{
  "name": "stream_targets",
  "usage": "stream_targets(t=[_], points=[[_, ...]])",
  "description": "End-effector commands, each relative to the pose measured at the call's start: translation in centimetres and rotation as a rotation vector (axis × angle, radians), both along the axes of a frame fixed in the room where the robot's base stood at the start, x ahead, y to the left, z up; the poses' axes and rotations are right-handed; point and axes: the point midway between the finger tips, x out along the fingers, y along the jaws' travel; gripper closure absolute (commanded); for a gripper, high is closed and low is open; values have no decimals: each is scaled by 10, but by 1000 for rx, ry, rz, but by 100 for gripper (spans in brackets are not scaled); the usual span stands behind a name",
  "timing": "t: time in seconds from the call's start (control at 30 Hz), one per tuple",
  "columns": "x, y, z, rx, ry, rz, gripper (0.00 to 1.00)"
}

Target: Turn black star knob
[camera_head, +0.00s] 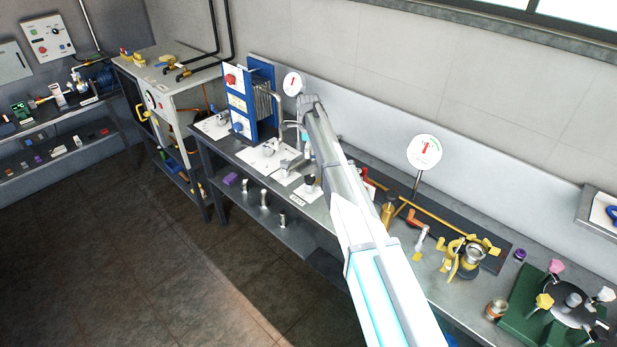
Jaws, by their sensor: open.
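My arm rises from the bottom centre across the bench, and its far part is near the back wall. I cannot make out my gripper's fingers. A small black knob (310,180) shows on a white plate just left of my arm, but its shape is too small to tell whether it is a star. At the lower right, a green fixture (520,322) carries a dark round plate (572,302) with a pink knob (556,266), a yellow knob (544,300) and a white knob (606,294) around it. I cannot clearly tell a black star knob there; the fixture's lower part is cut off.
The grey bench (425,270) runs along the wall. Brass fittings (463,260) and a dial gauge (424,151) stand right of my arm. A blue-framed unit (261,95) stands to its left. A wall shelf (597,212) is at the right. The floor (130,250) is clear at left.

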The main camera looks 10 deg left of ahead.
Motion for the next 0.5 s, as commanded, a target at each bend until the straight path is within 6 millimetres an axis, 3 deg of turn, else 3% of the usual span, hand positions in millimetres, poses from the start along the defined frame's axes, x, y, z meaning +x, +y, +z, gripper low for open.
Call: stream_targets(t=[0.5], points=[[2, -7, -23, 0, 0, -8, 5]])
